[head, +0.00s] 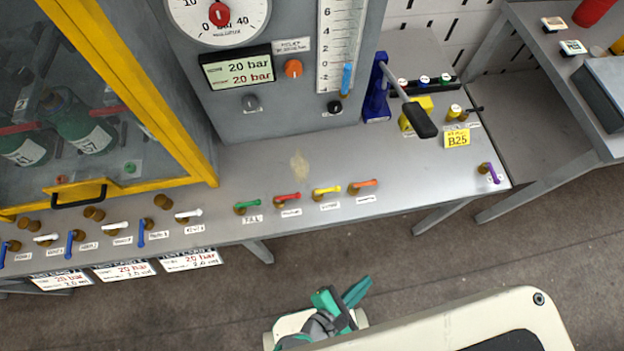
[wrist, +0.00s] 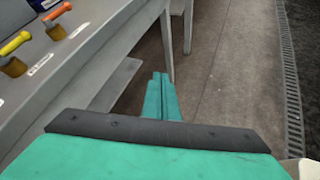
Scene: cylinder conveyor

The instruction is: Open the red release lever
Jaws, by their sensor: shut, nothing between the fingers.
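The red lever (head: 288,197) sits on the front part of the grey bench top in the head view. Its handle points to the right from a brass valve body, with a small white label below it. It stands between the green lever (head: 247,206) and the yellow lever (head: 326,190). My gripper (head: 358,290) is in front of the bench over the floor, apart from all levers. Its teal fingers (wrist: 160,88) lie together in the wrist view, shut and empty. The red lever is outside the wrist view.
An orange lever (head: 364,184) stands right of the yellow one; both show at the wrist view's left. A gauge panel (head: 290,95) rises behind. A yellow-framed cabinet (head: 130,190) is at left, white and blue levers before it. Open floor lies before the bench.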

